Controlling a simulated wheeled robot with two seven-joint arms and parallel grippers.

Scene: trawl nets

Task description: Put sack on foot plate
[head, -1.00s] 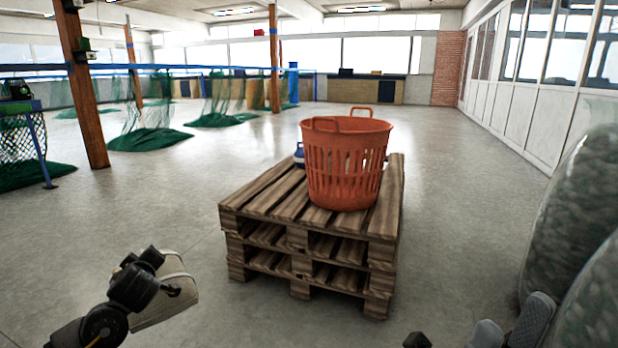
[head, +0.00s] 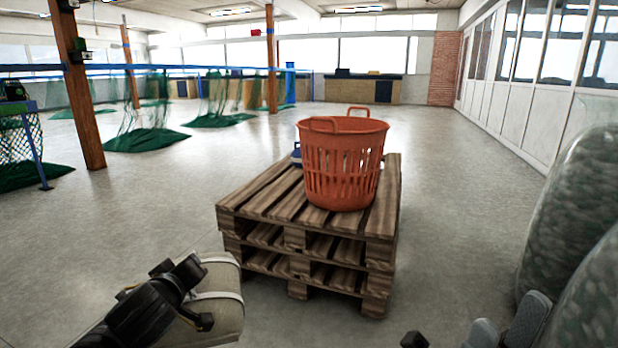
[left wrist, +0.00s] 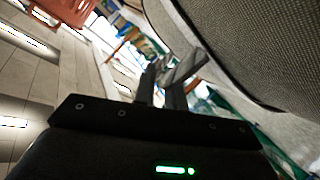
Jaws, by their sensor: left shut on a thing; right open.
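A beige sack (head: 222,290) with pale bands hangs at the lower left of the head view, partly covered by my black left arm. My left gripper (left wrist: 172,78) is shut on it; the grip point is hard to see. Woven grey cloth, which looks like the sack (left wrist: 250,45), fills the upper right of the left wrist view. My right gripper (head: 508,328) is at the bottom right of the head view, open and empty, cut off by the picture's edge. I cannot make out a foot plate in either view.
A stack of wooden pallets (head: 262,215) stands ahead, with an orange basket (head: 342,165) and a small blue item (head: 297,151) on top. Large wrapped bundles (head: 575,220) stand close at the right. Green nets hang at the far left.

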